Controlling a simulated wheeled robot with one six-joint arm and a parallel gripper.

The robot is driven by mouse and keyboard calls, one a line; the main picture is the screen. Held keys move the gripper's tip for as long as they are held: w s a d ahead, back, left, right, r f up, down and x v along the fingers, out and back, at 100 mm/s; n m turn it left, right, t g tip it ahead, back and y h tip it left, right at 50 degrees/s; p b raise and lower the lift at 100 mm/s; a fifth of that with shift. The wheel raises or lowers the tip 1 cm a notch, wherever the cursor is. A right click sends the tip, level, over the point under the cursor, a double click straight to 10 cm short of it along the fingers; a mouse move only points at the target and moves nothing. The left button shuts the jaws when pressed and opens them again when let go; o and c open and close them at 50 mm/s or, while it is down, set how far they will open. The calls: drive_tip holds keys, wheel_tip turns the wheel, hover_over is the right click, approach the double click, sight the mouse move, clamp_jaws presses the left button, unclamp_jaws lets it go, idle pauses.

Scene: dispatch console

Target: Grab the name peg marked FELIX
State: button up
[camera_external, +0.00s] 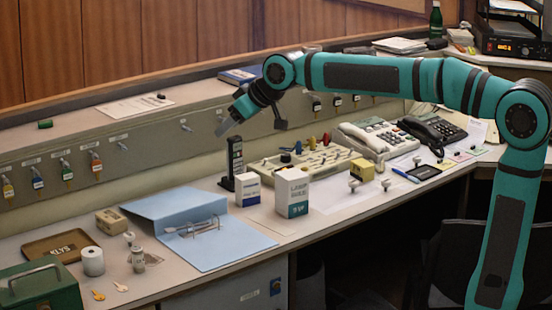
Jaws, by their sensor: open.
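I cannot read FELIX on any peg; any lettering is too small at this size. My gripper (228,124) is open and empty. It is left of the board and higher up, in front of the grey key panel, pointing down and to the left. It appears apart from every peg.
A dark upright stand (235,158) is below my gripper. White boxes (292,192) stand in front of the board. Telephones (375,138) are to its right. A blue binder (240,246) lies open at left. Keys hang along the grey panel (140,145).

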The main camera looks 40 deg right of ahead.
drive_tip(key=w+a+f+n+g, duration=0.1)
drive_tip(key=w+a+f+g, duration=0.2)
drive_tip(key=w+a+f, duration=0.5)
drive_tip(key=n+g, duration=0.2)
approach(130, 234)
drive_tip(key=x, duration=1)
drive_tip(key=shift+a+f, duration=0.1)
drive_tip(key=shift+a, duration=0.05)
drive_tip(key=c, duration=1)
